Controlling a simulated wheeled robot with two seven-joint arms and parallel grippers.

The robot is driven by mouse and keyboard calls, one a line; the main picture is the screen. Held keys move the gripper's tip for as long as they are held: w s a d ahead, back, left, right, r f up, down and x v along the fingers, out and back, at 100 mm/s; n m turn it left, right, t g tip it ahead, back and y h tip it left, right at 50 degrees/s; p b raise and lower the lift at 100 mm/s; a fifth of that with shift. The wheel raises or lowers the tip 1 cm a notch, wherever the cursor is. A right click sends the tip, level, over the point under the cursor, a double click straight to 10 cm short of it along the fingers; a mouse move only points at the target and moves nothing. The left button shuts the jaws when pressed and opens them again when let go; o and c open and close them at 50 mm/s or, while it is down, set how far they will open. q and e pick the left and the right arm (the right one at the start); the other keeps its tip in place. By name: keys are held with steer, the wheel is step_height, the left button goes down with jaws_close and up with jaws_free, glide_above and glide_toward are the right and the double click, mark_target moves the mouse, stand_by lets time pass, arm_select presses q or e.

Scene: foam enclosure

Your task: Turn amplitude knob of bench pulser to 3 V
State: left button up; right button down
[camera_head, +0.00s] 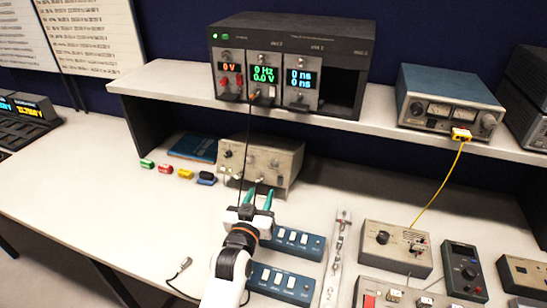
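A beige instrument box (284,166) with small knobs and connectors on its front stands on the bench under the shelf; it looks like the bench pulser, but its labels are too small to read. My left gripper (258,198) is just in front of its lower front, its two teal fingertips apart with nothing visible between them. I cannot tell whether a fingertip touches the box. A black rack (290,32) on the shelf has a green display (264,73) reading 0 Hz and 0.0 V. My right gripper is out of view.
A thin black cable runs from the rack down past the beige box. Blue switch boxes (283,283) lie beside my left gripper. Small coloured blocks (185,174) lie left of the box. Another beige box (397,247) stands to the right. The left bench is largely clear.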

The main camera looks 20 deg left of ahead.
mark_target(273, 165)
arm_select(q)
steer(key=w+p, duration=0.1)
steer(key=w, duration=0.8)
steer(key=shift+w+a+r, duration=0.1)
steer(key=shift+w+r, duration=0.05)
steer(key=shift+w, duration=0.7)
steer(key=c, duration=0.9)
jaws_close()
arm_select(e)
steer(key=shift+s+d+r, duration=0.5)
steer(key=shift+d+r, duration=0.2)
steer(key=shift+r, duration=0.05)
